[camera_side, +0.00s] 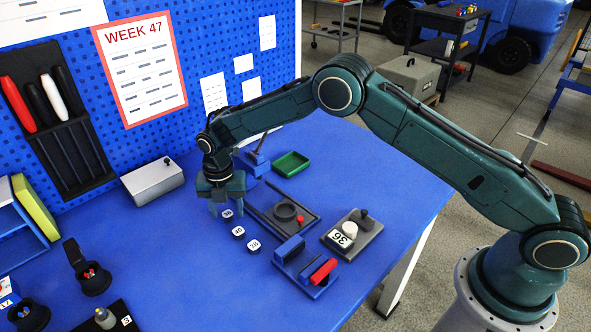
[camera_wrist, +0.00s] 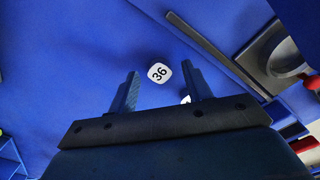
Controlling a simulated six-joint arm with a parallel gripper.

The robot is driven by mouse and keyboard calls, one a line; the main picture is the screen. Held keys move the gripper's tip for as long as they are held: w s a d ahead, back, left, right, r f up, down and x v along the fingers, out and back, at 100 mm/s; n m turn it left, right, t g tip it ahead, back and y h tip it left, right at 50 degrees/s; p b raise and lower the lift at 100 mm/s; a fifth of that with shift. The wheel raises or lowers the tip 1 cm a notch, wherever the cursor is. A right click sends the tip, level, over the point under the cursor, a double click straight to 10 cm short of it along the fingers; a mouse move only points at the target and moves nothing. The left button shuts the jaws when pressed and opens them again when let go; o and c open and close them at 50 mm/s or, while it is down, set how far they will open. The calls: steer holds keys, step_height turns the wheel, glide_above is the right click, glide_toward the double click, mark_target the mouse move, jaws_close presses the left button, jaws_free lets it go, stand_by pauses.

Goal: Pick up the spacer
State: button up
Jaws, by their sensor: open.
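Nothing in view is labelled as a spacer, so I cannot tell for certain which piece it is. Several small dark pieces with white numbered tops stand on the blue table: one (camera_side: 227,213) under my gripper, one marked 40 (camera_side: 238,231), and one marked 38 (camera_side: 253,246). My gripper (camera_side: 226,207) points down above the first, open and empty. In the wrist view, a white top marked 36 (camera_wrist: 159,73) shows between the spread fingertips (camera_wrist: 160,70). Part of another white top (camera_wrist: 186,99) shows beside the right finger.
Right of my gripper lie a dark tray with a ring (camera_side: 285,211), a holder with a red cylinder (camera_side: 322,271), and a grey plate with a 36 block (camera_side: 342,238). A green tray (camera_side: 291,163) and a silver box (camera_side: 153,181) stand behind. The table's front middle is clear.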

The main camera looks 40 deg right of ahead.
mark_target(227, 214)
steer(key=shift+f, duration=0.3)
steer(key=c, duration=1.1)
steer(key=shift+o, duration=0.2)
steer(key=shift+r, duration=0.1)
step_height(227, 214, up, 20)
stand_by(0.6)
